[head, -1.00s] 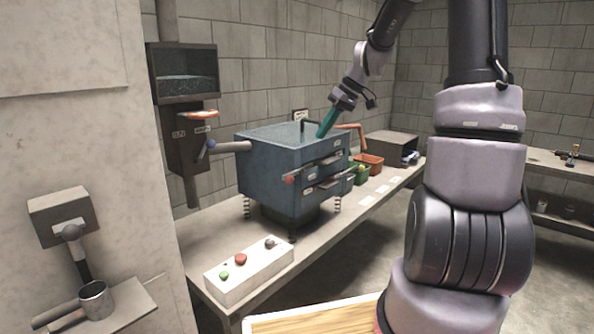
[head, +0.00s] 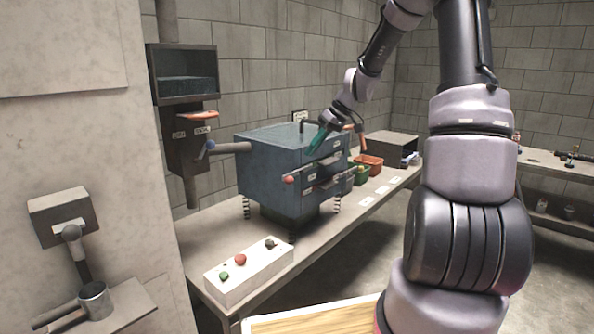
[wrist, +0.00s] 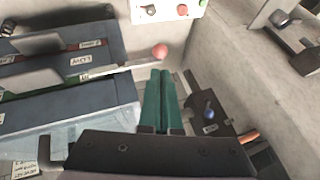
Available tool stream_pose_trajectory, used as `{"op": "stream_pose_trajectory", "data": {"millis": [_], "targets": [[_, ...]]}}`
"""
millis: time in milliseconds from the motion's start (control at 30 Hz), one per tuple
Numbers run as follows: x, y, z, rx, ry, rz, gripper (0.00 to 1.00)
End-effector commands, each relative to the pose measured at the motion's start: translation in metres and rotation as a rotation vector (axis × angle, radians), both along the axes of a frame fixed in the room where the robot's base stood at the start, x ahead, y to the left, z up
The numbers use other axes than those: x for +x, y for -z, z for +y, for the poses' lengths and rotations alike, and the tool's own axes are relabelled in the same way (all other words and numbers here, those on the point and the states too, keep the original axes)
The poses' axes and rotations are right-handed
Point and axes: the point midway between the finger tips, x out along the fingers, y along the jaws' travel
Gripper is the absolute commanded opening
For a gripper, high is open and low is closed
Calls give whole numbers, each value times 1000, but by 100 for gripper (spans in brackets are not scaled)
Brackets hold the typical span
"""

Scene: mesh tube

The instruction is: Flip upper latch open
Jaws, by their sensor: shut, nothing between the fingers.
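The blue-grey box (head: 270,163) stands on springs on the bench, with slots in its front face. A bar ending in a red ball (head: 289,180) sticks out at the left of that face; I cannot tell whether it is the upper latch. The red ball (wrist: 160,51) also shows in the wrist view, just beyond my fingertips. My gripper (head: 315,147) has teal fingers pressed together and empty, at the upper front of the box. In the wrist view, the fingers (wrist: 158,78) point toward the ball; contact is unclear.
A white button panel (head: 248,270) lies on the near bench. An orange handle (head: 361,137) is at the box's right, partly behind my gripper. Green and red bins (head: 369,163) stand further right. A pipe and a blue-knobbed unit (head: 190,140) are at the left.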

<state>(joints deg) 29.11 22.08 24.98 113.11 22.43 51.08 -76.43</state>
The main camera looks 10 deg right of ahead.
Motion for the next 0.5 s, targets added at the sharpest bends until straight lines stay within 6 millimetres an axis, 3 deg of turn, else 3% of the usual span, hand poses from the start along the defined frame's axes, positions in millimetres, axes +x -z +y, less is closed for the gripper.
{"op": "stream_pose_trajectory", "data": {"millis": [200,500], "targets": [[9,39,26,1,-2,3,0],[16,69,44,1,0,-1,0]]}}
